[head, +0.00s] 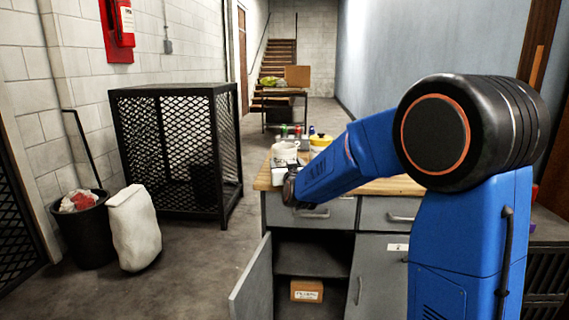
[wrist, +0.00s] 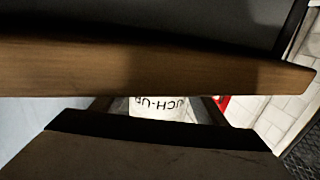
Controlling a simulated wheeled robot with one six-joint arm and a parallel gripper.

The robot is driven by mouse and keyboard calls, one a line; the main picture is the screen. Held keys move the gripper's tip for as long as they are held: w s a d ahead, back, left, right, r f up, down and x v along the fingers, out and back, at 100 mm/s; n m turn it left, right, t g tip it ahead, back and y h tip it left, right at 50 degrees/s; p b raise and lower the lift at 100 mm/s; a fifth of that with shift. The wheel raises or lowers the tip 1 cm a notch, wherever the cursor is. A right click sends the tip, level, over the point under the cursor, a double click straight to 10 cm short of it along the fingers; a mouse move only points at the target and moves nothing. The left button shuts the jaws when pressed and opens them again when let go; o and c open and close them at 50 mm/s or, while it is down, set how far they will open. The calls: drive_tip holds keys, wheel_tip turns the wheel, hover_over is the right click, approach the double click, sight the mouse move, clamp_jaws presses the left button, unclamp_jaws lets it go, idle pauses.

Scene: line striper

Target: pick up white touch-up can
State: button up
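The white touch-up can (wrist: 158,106) shows in the wrist view, with part of its dark lettering upside down. The wooden bench edge hides part of it. In the head view, a white container (head: 285,151) stands on the bench just behind my gripper (head: 290,188) and looks like the same can. My gripper is at the bench's front left edge. In the wrist view my gripper (wrist: 158,108) appears open, with a finger on either side of the can and gaps between. I cannot tell how far the can is beyond the fingertips.
The wooden bench top (head: 390,186) carries several small containers and a yellow item (head: 320,139). Below, a cabinet door (head: 252,285) hangs open, with a cardboard box (head: 306,291) inside. A mesh cage (head: 177,150), a black bin (head: 84,235) and a white sack (head: 134,228) stand at left.

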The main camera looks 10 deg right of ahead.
drive_tip(key=c, duration=0.5)
drive_tip(key=shift+c, duration=0.2)
drive_tip(key=shift+r, duration=0.1)
